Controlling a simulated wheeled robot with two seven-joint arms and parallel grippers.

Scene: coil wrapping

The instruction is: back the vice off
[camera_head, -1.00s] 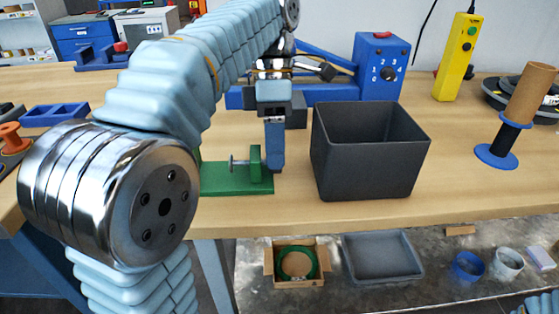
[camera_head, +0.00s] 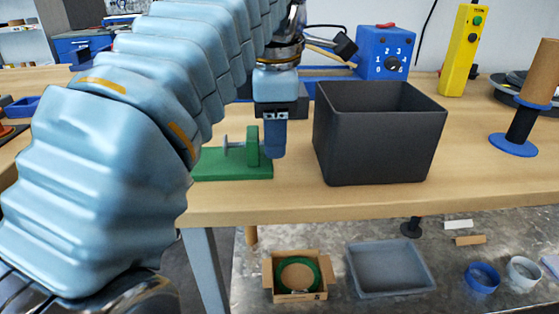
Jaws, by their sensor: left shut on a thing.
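The green vice (camera_head: 235,163) sits on the wooden table near its front edge, with a green base, an upright green jaw and a grey screw with a small bar at its left end. My left gripper (camera_head: 275,150) points down at the right side of the vice's upright jaw. Its blue fingers look shut, close against the right end of the vice; what lies between them is hidden. My left arm covers the area left of and behind the vice. My right gripper is not in view.
A dark open bin (camera_head: 378,135) stands just right of the gripper. Behind it is a blue machine with a dial (camera_head: 393,64). A spool on a blue stand (camera_head: 525,110) and a yellow control box (camera_head: 461,50) are at right. Below are a cardboard box (camera_head: 296,277) and grey tray (camera_head: 390,269).

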